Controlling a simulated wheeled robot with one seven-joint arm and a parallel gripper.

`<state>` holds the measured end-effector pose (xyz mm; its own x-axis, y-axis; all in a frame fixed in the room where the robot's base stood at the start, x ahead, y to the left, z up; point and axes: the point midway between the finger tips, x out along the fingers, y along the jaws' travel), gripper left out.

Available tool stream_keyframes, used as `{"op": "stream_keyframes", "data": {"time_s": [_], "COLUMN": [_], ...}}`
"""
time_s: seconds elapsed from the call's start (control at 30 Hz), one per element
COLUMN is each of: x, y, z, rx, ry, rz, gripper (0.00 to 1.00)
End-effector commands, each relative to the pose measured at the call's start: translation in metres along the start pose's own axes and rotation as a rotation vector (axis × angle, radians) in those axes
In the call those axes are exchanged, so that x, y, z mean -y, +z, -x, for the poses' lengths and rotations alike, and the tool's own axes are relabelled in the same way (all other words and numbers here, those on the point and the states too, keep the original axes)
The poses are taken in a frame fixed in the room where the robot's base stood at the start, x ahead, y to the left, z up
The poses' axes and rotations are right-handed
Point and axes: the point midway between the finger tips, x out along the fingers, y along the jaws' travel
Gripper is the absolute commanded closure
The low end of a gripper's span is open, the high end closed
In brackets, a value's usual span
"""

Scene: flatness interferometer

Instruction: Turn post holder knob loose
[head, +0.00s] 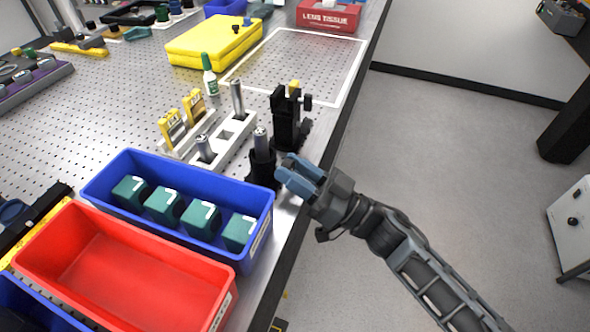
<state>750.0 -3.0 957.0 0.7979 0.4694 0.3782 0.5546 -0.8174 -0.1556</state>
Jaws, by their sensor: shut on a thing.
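The black post holder (262,168) stands upright near the right edge of the optical table, with a silver post (261,140) rising from its top. My gripper (284,172) reaches in from the right, its blue fingers at the right side of this holder. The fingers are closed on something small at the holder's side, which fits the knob. The knob itself is hidden by the fingers, so its turn cannot be seen.
A taller black mount (284,115) stands just behind the holder. A blue bin (187,168) with teal boxes and a red bin (120,270) lie to the left and front. A white rack (222,138) with posts is behind left.

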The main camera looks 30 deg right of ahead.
Motion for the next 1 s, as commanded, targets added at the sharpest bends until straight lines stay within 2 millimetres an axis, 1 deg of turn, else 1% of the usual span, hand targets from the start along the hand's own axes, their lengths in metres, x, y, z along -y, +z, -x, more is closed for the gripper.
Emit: {"op": "stream_keyframes", "data": {"time_s": [0.17, 0.37, 0.57, 1.0], "x": [-0.0009, -0.0016, -0.0024, -0.0044], "y": [0.0, 0.0006, 0.0004, -0.0005], "z": [0.0003, 0.0005, 0.0002, -0.0001], "rx": [-0.001, -0.003, -0.008, -0.022], "ry": [-0.005, -0.034, -0.092, -0.253], "rz": [0.017, 0.088, 0.225, 0.61], "gripper": [0.97, 0.97, 0.97, 0.97]}}
